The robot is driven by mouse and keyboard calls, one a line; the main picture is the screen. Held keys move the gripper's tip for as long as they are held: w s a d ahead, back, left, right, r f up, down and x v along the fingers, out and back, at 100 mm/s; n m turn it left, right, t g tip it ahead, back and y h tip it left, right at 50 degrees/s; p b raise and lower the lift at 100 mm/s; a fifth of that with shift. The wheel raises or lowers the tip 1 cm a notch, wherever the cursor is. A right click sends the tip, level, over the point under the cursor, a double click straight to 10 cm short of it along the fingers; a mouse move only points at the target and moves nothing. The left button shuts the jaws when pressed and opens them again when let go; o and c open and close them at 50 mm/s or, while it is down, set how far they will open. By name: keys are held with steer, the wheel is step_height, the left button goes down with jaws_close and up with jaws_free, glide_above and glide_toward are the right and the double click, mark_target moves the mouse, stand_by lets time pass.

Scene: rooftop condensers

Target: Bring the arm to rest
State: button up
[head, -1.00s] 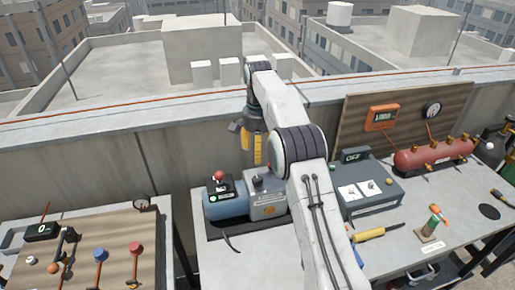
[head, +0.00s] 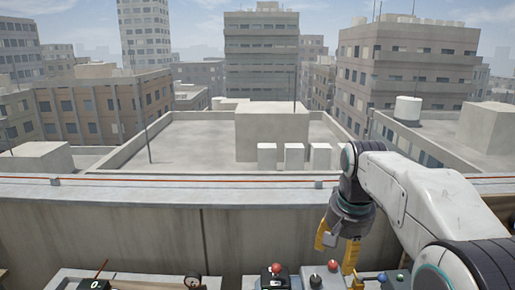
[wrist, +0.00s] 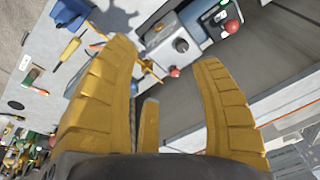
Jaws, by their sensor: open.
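My gripper (head: 336,250) hangs from the end of my white arm at the right of the head view. Its yellow fingers are spread apart with nothing between them, and they point down. In the wrist view the open fingers of my gripper (wrist: 164,52) frame the workbench below. A grey machine with a dark round knob (wrist: 181,45) lies beyond the fingertips there. In the head view the fingers are above or in front of the bench's back edge; the exact gap cannot be told.
A concrete parapet (head: 130,232) runs behind the bench, with an orange line along its top. Red-knobbed equipment (head: 276,269) shows at the bottom edge. A blue cloth-like item (wrist: 70,14) and a yellow-handled tool (wrist: 68,50) lie on the bench.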

steer(key=s+f+n+t, duration=0.1)
steer(key=s+f+n, duration=0.1)
steer(key=s, duration=0.9)
steer(key=s+f+n+t, duration=0.1)
steer(key=s+f+n, duration=0.2)
steer(key=s, duration=0.9)
steer(key=shift+s+f+t, duration=0.2)
steer(key=shift+f+t, duration=0.1)
steer(key=shift+f, duration=0.25)
steer(key=shift+c, duration=0.2)
